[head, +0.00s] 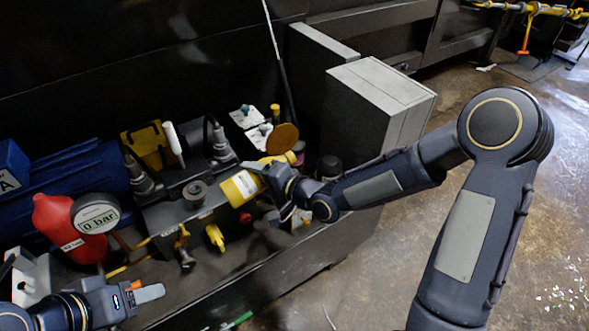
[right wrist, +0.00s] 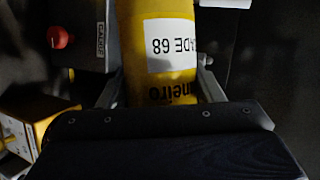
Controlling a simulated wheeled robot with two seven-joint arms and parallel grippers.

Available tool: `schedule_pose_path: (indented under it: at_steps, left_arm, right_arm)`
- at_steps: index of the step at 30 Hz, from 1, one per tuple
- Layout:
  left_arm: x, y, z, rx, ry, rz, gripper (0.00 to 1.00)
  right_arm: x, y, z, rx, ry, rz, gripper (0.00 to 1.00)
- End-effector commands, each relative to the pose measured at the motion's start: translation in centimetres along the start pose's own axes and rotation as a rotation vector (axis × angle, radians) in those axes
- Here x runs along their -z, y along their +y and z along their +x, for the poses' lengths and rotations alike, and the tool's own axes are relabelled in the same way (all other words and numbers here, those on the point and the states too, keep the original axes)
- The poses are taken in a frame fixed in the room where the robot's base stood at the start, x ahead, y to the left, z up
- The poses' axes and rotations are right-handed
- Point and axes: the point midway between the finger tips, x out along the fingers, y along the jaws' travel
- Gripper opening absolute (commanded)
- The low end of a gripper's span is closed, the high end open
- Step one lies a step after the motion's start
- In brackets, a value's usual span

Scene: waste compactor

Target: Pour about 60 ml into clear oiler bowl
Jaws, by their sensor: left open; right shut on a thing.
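A yellow bottle (head: 240,188) with a white label is held tilted over the machine's grey block in the head view. My right gripper (head: 262,176) is shut around it. In the right wrist view the bottle (right wrist: 157,85) sits between the fingers, its label partly readable as "ADE 68"; its mouth is out of that view. I cannot pick out the clear oiler bowl with certainty, nor see any liquid flowing. My left gripper (head: 148,293) is open and empty at the lower left, apart from the machine parts.
A red container (head: 67,226) and a round gauge reading "0 bar" (head: 97,215) stand at left. A grey valve block (head: 190,212) and yellow lever (head: 215,237) are near the bottle. A grey cabinet (head: 375,105) stands behind my right arm. The floor at right is open.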

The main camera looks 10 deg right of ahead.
Motion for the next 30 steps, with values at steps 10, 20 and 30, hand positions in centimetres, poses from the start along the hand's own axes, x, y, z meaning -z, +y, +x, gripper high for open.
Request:
schedule_pose_path:
  at_steps: [10, 20, 30]
  left_arm:
    - [0.09, 0.08, -0.17, 0.0, 0.0, 0.0, 0.52]
    - [0.11, 0.09, -0.21, 0.0, 0.0, 0.0, 0.52]
    - [0.12, 0.11, -0.24, 0.0, 0.0, 0.0, 0.52]
  right_arm:
    - [0.12, -0.1, -0.03, 0.021, -0.011, 0.044, 0.26]
    - [0.08, -0.13, -0.03, 0.03, -0.019, 0.065, 0.26]
    - [-0.03, -0.13, 0.0, 0.033, -0.022, 0.074, 0.26]
